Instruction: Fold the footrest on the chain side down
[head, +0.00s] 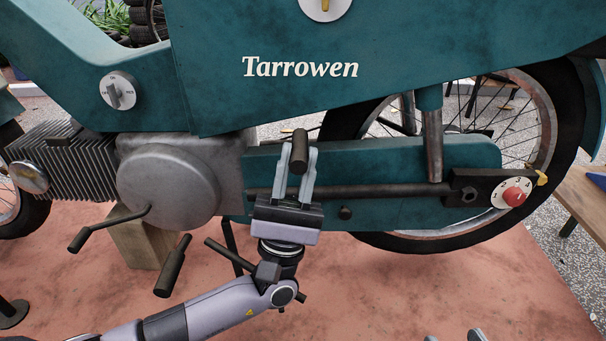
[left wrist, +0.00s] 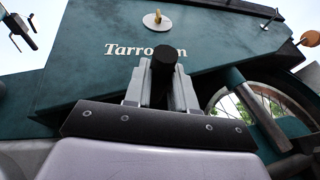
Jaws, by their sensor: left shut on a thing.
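The footrest (head: 300,147) is a dark, stubby cylinder standing upright in front of the teal chain-side cover of the motorbike. My left gripper (head: 298,160) is shut on it from below, with one grey finger on each side. In the left wrist view the footrest (left wrist: 163,65) rises between the two fingers, its round dark end uppermost. Its hinge is hidden behind the fingers and palm. The tips of my right gripper (head: 454,337) show at the bottom edge of the head view, apart and with nothing seen between them.
The round engine cover (head: 168,186) and a crank lever (head: 108,229) are to the left. A dark rubber-ended peg (head: 173,266) sticks out low. A dark bar (head: 365,191) runs behind my gripper towards the red knob (head: 514,196). The reddish floor (head: 420,285) at lower right is clear.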

